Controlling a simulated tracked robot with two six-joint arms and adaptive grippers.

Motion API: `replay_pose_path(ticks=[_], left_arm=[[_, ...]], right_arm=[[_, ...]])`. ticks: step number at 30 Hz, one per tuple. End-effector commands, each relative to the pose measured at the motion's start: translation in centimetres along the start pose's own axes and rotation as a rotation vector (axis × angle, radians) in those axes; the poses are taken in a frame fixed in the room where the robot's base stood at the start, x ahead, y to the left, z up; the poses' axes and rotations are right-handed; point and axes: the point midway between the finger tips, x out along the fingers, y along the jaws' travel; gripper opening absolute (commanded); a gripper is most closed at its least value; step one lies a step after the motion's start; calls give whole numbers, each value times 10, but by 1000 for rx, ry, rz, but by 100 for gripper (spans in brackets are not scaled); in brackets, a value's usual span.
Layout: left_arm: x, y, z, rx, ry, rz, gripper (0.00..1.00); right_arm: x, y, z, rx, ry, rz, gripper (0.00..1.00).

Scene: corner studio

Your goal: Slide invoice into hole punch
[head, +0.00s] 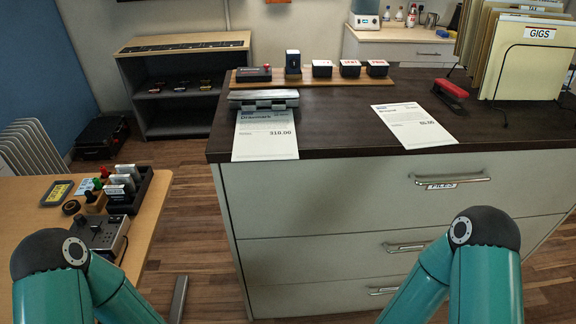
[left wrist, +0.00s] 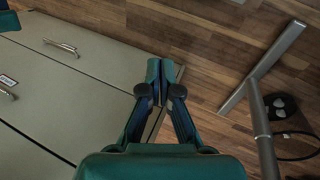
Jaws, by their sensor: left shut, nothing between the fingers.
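A grey metal hole punch (head: 264,99) sits near the left front of the dark cabinet top. A white printed sheet marked 310.00 (head: 265,140) lies with its top edge at the punch, and its lower end reaches the front edge of the cabinet top. I cannot tell whether its top edge is inside the slot. A second printed sheet (head: 413,126) lies flat to the right, apart from the punch. Which sheet is the invoice is not clear. My left gripper (left wrist: 161,72) is shut and empty, above the floor beside the cabinet drawers. My right gripper is out of view.
A red stapler (head: 450,95) and a rack of folders (head: 527,60) stand at the right of the cabinet top. A wooden stand (head: 410,83) holds several stamps behind the punch. A light wooden desk (head: 150,205) with stamps is at left. The top between the sheets is clear.

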Motion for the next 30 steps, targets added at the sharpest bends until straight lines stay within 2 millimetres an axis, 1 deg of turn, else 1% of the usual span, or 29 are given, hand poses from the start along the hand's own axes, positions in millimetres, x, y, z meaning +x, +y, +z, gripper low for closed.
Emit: replay_pose_path(ticks=[5, 8, 11, 14, 15, 17, 18, 20, 21, 23, 24, 26, 27, 30], left_arm=[[-1, 1, -1, 8, 5, 0, 0], [-4, 6, -12, 69, 42, -3, 0], [-13, 16, -36, 218, 127, -14, 0], [-32, 42, -70, 462, 268, -45, 0], [-43, 56, -86, 581, 338, -67, 0], [-64, 82, -109, 776, 456, -112, 0], [-81, 102, -122, 912, 541, -153, 0], [-110, 134, -139, 1111, 671, -230, 0], [-131, 155, -147, 1236, 757, -291, 0], [-164, 185, -154, 1405, 881, -396, 0], [-186, 204, -155, 1505, 959, -472, 0], [-218, 229, -153, 1627, 1063, -591, 0], [-238, 244, -150, 1693, 1124, -670, 0], [-279, 270, -140, 1807, 1238, -850, 0]], right_arm=[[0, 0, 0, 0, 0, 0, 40], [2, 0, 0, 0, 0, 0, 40], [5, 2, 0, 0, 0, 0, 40], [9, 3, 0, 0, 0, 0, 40], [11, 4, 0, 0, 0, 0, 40], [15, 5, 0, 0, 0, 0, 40], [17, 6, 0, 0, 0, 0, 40], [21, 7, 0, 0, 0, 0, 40], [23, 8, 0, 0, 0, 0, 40], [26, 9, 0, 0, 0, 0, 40], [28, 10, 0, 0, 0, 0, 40], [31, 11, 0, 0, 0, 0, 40], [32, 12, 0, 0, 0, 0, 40], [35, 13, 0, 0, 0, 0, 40]])
